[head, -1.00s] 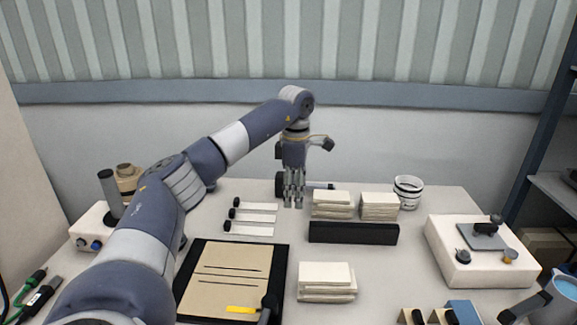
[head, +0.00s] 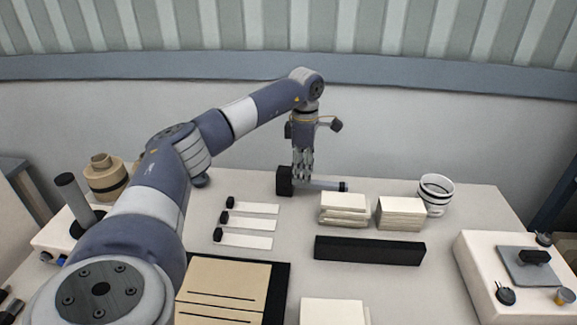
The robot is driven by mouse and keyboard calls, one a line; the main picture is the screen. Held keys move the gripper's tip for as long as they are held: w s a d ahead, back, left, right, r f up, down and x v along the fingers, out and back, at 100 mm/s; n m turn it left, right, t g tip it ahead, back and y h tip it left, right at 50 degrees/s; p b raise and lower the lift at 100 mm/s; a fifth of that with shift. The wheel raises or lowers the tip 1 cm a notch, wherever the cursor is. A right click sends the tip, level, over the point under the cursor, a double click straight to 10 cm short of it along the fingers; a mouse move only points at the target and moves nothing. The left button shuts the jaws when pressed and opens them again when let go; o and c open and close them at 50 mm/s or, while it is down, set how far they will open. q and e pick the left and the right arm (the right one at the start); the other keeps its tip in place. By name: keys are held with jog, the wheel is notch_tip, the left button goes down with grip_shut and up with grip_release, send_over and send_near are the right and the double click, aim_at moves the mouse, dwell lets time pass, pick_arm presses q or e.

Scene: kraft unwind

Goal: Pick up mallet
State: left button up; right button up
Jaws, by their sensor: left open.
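The mallet (head: 325,185) lies on its side at the back of the table, with a black block head (head: 284,180) on the left and a grey handle with a black end pointing right. My left gripper (head: 302,176) points straight down over the handle, close to the head. Its fingers are open, with the tips at or just above the handle; I cannot tell whether they touch it. The fingers hide a small part of the handle beside the head. My right gripper is not in view.
Pale stacks (head: 343,207) and a black bar (head: 369,250) stand right of and in front of the mallet. A white cup with black bands (head: 435,194) is at the back right. White strips with black ends (head: 246,224) lie front left. A white device (head: 520,270) stands at right.

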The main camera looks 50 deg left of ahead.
aim_at(302, 186)
pick_arm(q)
notch_tip(302, 186, down, 6)
jog(key=shift+r, duration=0.2)
jog(key=shift+w+r, duration=0.1)
grip_shut()
